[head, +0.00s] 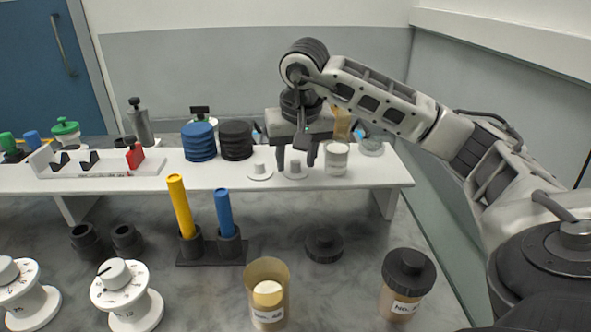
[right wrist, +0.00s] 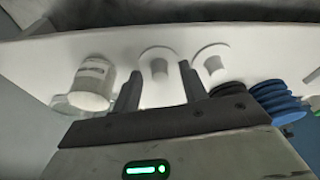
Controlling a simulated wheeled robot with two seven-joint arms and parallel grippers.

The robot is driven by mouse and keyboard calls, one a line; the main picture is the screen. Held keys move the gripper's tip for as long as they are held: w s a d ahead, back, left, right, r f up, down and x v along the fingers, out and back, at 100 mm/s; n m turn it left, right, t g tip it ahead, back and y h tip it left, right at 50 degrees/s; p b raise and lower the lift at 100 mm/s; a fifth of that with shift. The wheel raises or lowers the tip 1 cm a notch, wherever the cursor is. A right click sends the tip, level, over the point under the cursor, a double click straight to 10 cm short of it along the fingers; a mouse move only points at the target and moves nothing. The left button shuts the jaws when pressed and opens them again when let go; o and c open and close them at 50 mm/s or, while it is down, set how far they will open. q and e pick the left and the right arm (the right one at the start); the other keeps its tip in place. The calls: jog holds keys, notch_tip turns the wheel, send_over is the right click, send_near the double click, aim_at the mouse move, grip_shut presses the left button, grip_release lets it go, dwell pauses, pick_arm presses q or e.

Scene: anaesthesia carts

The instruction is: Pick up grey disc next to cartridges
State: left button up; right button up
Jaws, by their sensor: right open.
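Two pale grey discs with short central knobs lie on the white shelf: the left disc (head: 260,173) beside the black ribbed stack, and the right disc (head: 294,173) nearer the white-lidded jar. In the right wrist view the right disc (right wrist: 158,55) is the one nearer the jar, and the left disc (right wrist: 212,55) is nearer the stacks. My right gripper (head: 296,161) is open and points down over the right disc. In the wrist view (right wrist: 160,84) that disc's knob shows between its fingertips; I cannot tell whether they touch. My left gripper is not in view.
The black stack (head: 236,140) and blue stack (head: 199,142) stand left of the discs, the jar (head: 336,160) close on the right. Below the shelf are yellow (head: 180,208) and blue (head: 224,213) cylinders in a holder, white dials (head: 124,290) and jars (head: 407,284).

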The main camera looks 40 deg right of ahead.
grip_shut()
